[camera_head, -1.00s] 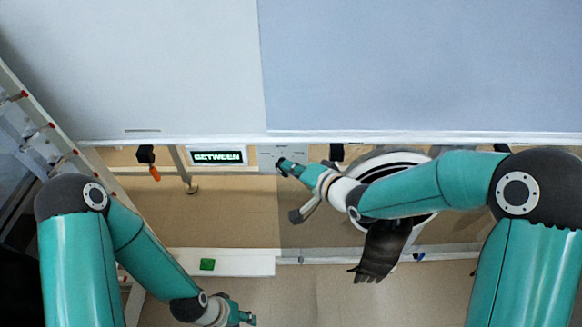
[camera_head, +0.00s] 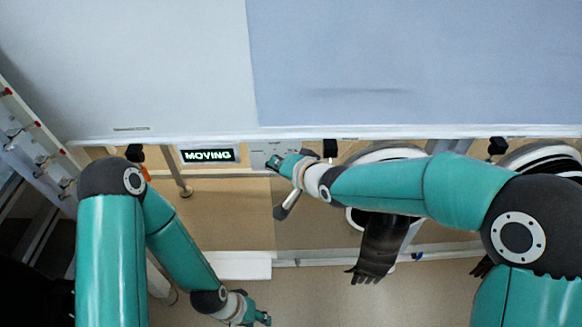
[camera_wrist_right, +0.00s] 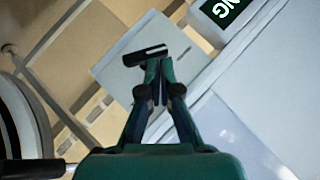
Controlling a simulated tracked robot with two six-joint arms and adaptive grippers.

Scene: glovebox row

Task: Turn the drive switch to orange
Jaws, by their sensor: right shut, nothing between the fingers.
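A black bar-shaped switch handle (camera_wrist_right: 145,55) sits on a grey plate (camera_wrist_right: 115,75) in the right wrist view. My right gripper (camera_wrist_right: 158,66) is shut, with its fingertips at the handle's lower edge; I cannot tell whether they touch it. In the head view the right gripper (camera_head: 274,162) covers the handle at the plate (camera_head: 260,150). No orange mark shows on the plate.
Large pale panels (camera_head: 400,60) overhang the row. A round black-and-white port (camera_head: 385,153) with a dark hanging glove (camera_head: 378,250) lies behind and below my right arm. A white ledge (camera_head: 240,265) is right of my left arm. A ladder-like rack (camera_head: 30,130) stands far left.

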